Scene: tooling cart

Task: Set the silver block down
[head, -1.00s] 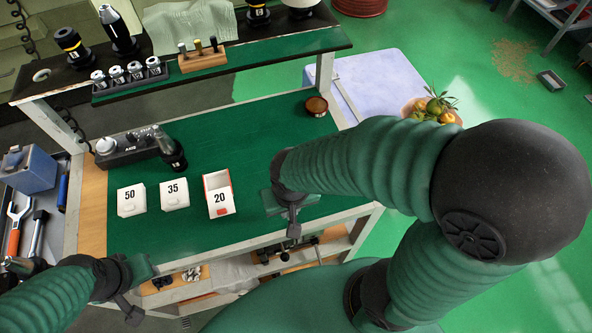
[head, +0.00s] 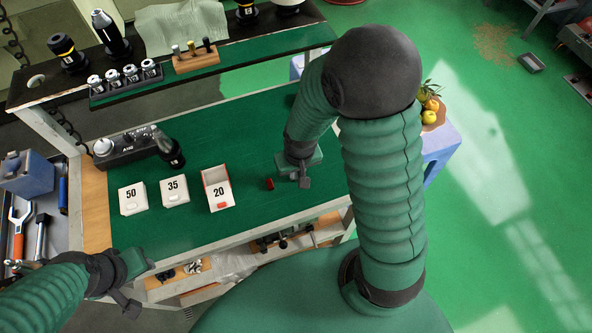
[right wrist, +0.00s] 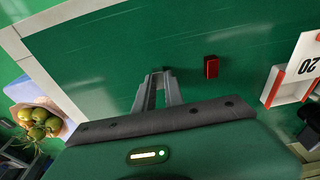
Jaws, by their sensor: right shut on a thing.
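My right gripper (head: 304,180) is over the right part of the green bench top, near its front edge. In the right wrist view its two grey fingers (right wrist: 158,82) come close together at the tips. They are shut on a small grey thing, which I take to be the silver block; its outline hardly separates from the fingers. I cannot tell whether it touches the bench. My left gripper (head: 134,285) is low at the left, in front of the bench edge; its jaw gap does not show.
A small red block (head: 270,184) lies left of my right gripper. White boxes marked 50 (head: 132,198), 35 (head: 174,190) and 20 (head: 218,190) stand further left; the 20 box is open. Bare green bench top (head: 235,135) lies behind them. A raised shelf (head: 245,52) runs along the back.

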